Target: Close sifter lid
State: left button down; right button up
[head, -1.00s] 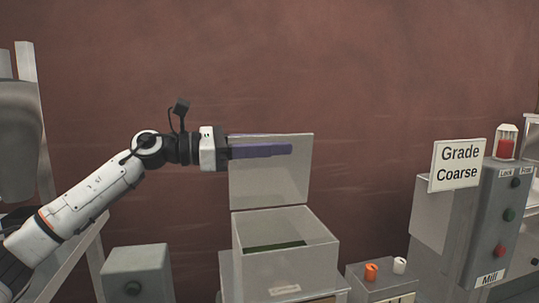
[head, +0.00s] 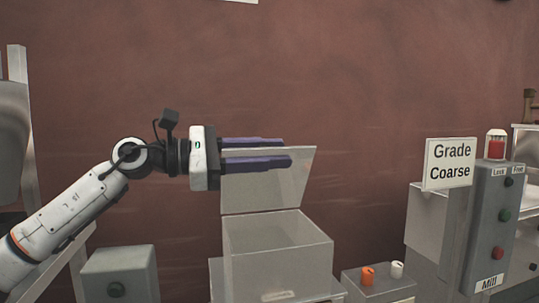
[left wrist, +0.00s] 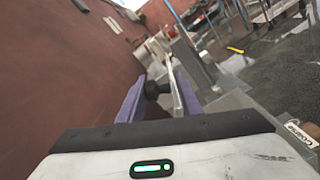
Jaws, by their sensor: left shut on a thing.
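The sifter is a grey, open-topped box (head: 277,268). Its pale, see-through lid (head: 262,193) stands raised along the box's back edge, leaning slightly. My left gripper (head: 287,152) reaches in from the left with two long purple fingers at the lid's upper part. One finger lies across the lid's front and the other shows at its top edge, so the gripper is shut on the lid. In the left wrist view, the thin lid edge (left wrist: 174,88) runs between the purple fingers. My right gripper is not in view.
To the right stand a small box with an orange knob (head: 367,276) and a white knob (head: 397,270), a "Grade Coarse" sign (head: 450,164) and the mill's control panel (head: 494,228). A grey box (head: 119,273) stands at left. A bare reddish wall is behind.

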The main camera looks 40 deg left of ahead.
pick_arm(q)
jog(key=shift+r, duration=0.15)
jog(key=c, duration=1.5)
grip_release()
jog(key=shift+c, duration=0.2)
jog(key=shift+o, duration=0.7)
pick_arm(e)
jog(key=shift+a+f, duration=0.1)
pick_arm(q)
notch_tip(320, 180, up, 9)
jog(key=p, duration=0.5)
jog(key=shift+r, duration=0.15)
jog(key=shift+r+p, duration=0.3)
jog(key=shift+r, duration=0.05)
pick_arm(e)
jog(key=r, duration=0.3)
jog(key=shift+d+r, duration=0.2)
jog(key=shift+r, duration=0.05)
pick_arm(q)
jog(key=shift+f, duration=0.1)
jog(key=shift+c, duration=0.2)
